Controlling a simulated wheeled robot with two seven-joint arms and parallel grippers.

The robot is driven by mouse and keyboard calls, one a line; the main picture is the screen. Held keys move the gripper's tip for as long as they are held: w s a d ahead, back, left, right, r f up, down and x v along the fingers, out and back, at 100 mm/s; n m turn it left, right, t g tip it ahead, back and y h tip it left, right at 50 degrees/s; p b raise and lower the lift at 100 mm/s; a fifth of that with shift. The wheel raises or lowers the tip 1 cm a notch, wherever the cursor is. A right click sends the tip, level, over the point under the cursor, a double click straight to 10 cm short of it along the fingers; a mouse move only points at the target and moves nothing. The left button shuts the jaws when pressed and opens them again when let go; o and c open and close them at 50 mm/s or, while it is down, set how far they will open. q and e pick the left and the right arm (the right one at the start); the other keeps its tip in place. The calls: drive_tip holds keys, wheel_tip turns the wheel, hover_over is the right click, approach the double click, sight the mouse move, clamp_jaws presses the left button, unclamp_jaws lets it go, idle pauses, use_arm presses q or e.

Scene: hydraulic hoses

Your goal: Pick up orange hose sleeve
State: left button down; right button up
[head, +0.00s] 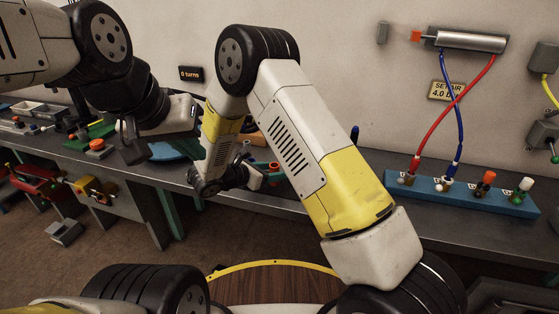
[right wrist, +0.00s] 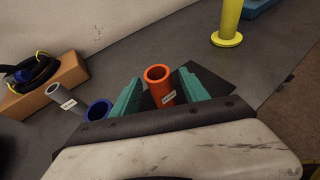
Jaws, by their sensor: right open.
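The orange hose sleeve (right wrist: 160,86), a short open tube with a white label, shows in the right wrist view between the teal fingers of my right gripper (right wrist: 158,82). The fingers are open on either side of it, and I cannot tell whether either touches it. The sleeve's lower end is hidden behind the hand. In the head view my right gripper (head: 258,176) is low over the bench, partly hidden by my right arm. My left gripper (head: 132,143) hangs over the left part of the bench; its jaw opening is unclear.
A grey sleeve (right wrist: 67,98) and a blue sleeve (right wrist: 97,109) are left of the orange one. A yellow flanged sleeve (right wrist: 228,25) stands farther back. A cardboard-coloured box (right wrist: 38,88) holds a black coil. A blue rack (head: 455,194) with hose fittings stands at right.

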drive_tip(key=shift+w+d+f, duration=0.1)
drive_tip(key=shift+w+d, duration=0.05)
drive_tip(key=shift+d, duration=0.05)
clamp_jaws()
